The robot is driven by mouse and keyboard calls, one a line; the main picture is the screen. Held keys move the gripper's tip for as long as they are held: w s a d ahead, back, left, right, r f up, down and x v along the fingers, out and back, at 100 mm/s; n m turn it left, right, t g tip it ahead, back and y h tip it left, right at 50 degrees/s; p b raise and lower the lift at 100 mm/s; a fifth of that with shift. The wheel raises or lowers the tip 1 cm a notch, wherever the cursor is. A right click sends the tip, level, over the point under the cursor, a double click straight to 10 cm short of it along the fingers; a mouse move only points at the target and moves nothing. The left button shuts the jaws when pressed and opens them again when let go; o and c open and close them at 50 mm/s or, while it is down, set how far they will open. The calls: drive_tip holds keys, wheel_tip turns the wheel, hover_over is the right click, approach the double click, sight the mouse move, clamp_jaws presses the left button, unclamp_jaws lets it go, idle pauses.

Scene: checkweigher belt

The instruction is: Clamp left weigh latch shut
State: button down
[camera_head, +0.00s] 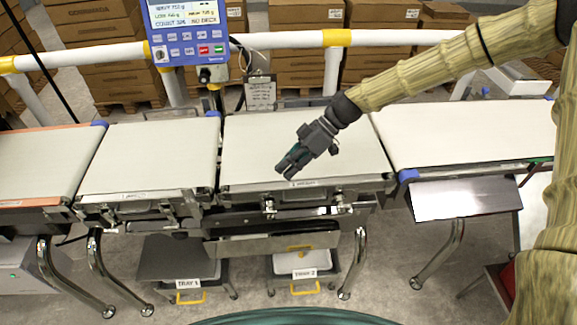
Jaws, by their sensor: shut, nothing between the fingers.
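My gripper (284,171) is shut and empty. It hangs over the front part of a white belt section (250,140), with its fingers pointing down and left toward the front edge. On the front side of this section, small metal latch fittings show below the rim: a left one (268,208) and a right one (343,207). The left fitting is below and slightly left of my fingertips, apart from them. It is too small to tell whether it is open or closed.
A blue display box (186,30) stands behind the belts. White rails (90,55) run along the back, with cardboard boxes beyond. A sloping metal plate (465,199) is at the right front. Trays with yellow handles (190,296) sit below the belts.

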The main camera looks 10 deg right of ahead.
drive_tip(key=p, duration=0.3)
hover_over(270, 199)
drive_tip(key=s, duration=0.3)
drive_tip(key=f, duration=0.4)
drive_tip(key=shift+w+f, duration=0.2)
drive_tip(key=shift+f, duration=0.2)
drive_tip(key=shift+s+d+f, duration=0.1)
drive_tip(key=shift+s+f, duration=0.2)
drive_tip(key=shift+f, duration=0.55)
drive_tip(key=shift+s+f+p, duration=0.2)
drive_tip(key=shift+f+p, duration=0.1)
drive_tip(key=shift+f, duration=0.2)
drive_tip(key=shift+s+f+p, duration=0.15)
drive_tip(key=shift+f+p, duration=0.1)
drive_tip(key=shift+f, duration=0.2)
drive_tip(key=shift+s+f+b, duration=0.1)
drive_tip(key=shift+f+b, duration=0.05)
drive_tip(key=shift+b, duration=0.2)
